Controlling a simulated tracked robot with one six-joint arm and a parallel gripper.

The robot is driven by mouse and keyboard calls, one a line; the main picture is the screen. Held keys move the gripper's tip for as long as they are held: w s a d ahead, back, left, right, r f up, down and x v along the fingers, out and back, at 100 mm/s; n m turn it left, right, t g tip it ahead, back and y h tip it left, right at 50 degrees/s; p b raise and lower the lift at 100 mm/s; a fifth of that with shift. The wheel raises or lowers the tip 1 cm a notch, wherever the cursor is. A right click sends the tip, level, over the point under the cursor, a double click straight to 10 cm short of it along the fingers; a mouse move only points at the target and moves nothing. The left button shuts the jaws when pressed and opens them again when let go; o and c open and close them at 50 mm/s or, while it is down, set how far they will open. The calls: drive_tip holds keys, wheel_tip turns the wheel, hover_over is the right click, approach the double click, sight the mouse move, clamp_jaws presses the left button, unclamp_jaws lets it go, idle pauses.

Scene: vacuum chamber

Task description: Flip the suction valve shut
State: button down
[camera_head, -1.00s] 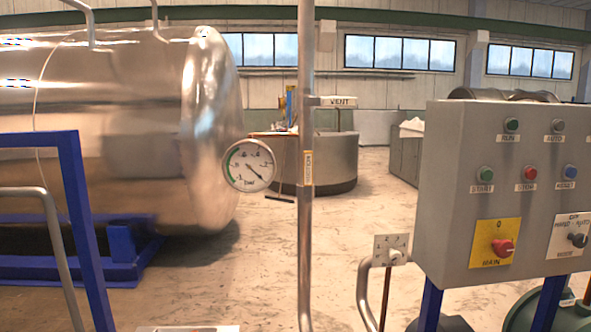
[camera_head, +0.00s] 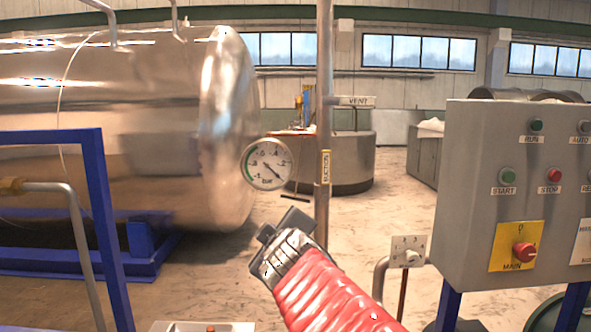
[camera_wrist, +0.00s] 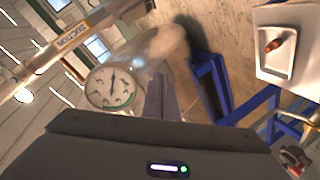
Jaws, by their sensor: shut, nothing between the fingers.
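A yellow label reading SUCTION (camera_head: 325,166) sits along the vertical metal pipe (camera_head: 323,60), just right of the round pressure gauge (camera_head: 267,164). I cannot clearly tell the valve's lever from the label and pipe. In the wrist view the SUCTION label (camera_wrist: 71,36) lies on the slanted pipe at upper left, with the gauge (camera_wrist: 110,87) below it. My gripper (camera_head: 283,222) is below the gauge and left of the pipe in the head view, its red-sleeved arm reaching up from below. Its fingers (camera_wrist: 160,98) are together and empty, apart from the label in the wrist view.
A VENT label (camera_head: 356,101) sits higher on the pipe's right. A grey control box (camera_head: 470,160) with buttons and a red MAIN switch stands at right. A small selector plate (camera_head: 407,250) is left of it. A blue frame (camera_head: 90,200) and large steel tank (camera_head: 120,130) are left.

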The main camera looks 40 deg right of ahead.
drive_tip(key=w+d+r+n+t, duration=0.3)
drive_tip(key=d+r+n, duration=0.2)
drive_tip(key=d+r, duration=0.1)
drive_tip(key=s+d+r+n+y, duration=0.1)
drive_tip(key=s+d+r+n, duration=0.3)
drive_tip(key=s+d, duration=0.1)
drive_tip(key=shift+d+n+t, duration=0.25)
drive_tip(key=shift+n+t, duration=0.15)
drive_tip(key=shift+r, duration=0.1)
